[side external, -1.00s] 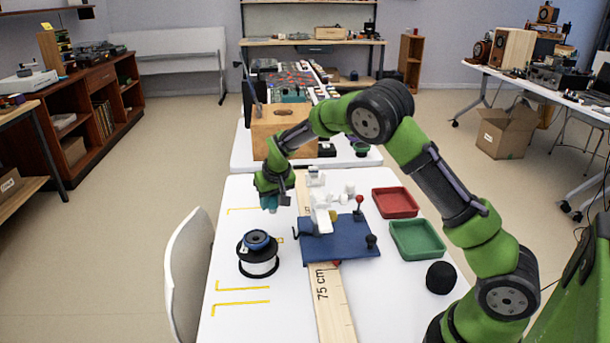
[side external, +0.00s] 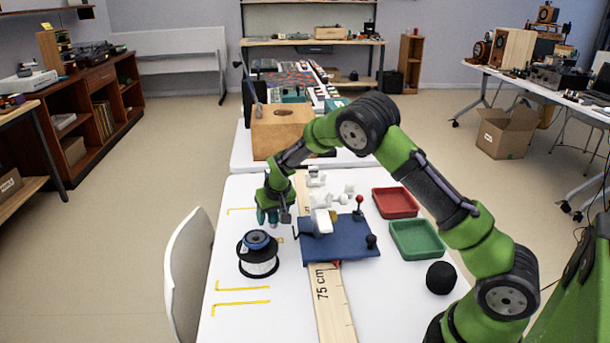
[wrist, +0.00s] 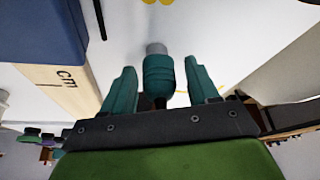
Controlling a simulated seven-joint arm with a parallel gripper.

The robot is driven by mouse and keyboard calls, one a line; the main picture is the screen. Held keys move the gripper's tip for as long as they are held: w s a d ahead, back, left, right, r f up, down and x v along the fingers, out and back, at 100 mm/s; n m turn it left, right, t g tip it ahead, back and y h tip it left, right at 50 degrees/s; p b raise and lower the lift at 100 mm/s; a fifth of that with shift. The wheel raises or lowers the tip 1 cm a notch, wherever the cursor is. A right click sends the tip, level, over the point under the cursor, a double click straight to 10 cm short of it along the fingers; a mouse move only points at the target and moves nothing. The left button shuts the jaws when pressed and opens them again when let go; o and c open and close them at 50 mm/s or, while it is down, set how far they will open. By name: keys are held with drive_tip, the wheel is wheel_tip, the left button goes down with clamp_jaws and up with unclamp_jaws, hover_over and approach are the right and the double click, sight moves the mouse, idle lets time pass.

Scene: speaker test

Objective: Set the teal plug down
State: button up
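The teal plug (wrist: 158,75) has a grey tip and sits between the two teal fingers of my gripper (wrist: 160,80) in the wrist view. A gap shows on each side of it, so the fingers are open around it and seem not to touch it. In the side view my gripper (side external: 273,216) is low over the white table (side external: 235,195), left of the blue plate, with the plug (side external: 273,216) small between the fingers. I cannot tell for sure whether the plug's lower end rests on the table.
A blue plate (side external: 345,248) with a white fixture lies across the wooden ruler (side external: 330,300). A black-and-white spool (side external: 258,264) stands in front of my gripper. Red (side external: 398,206) and green (side external: 430,243) trays and a black ball (side external: 440,278) are at right. Yellow marks (side external: 243,303) line the left.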

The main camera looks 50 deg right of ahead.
drive_tip(key=s+a+r+y, duration=0.1)
drive_tip(key=s+a+r, duration=0.1)
drive_tip(key=s+r, duration=0.5)
drive_tip(key=s+a+r+y, duration=0.15)
drive_tip(key=s+r, duration=0.25)
drive_tip(key=r, duration=0.7)
drive_tip(key=s+a+r+t, duration=0.1)
drive_tip(key=s+a+r, duration=0.1)
drive_tip(key=s, duration=0.8)
drive_tip(key=s+a+r+t+y, duration=0.1)
drive_tip(key=s+a, duration=0.4)
drive_tip(key=s, duration=0.6)
wheel_tip(320, 180, up, 2)
drive_tip(key=shift+s+r+n+t, duration=0.2)
drive_tip(key=shift+n+t, duration=0.1)
drive_tip(key=shift+t, duration=0.2)
drive_tip(key=shift+w, duration=0.1)
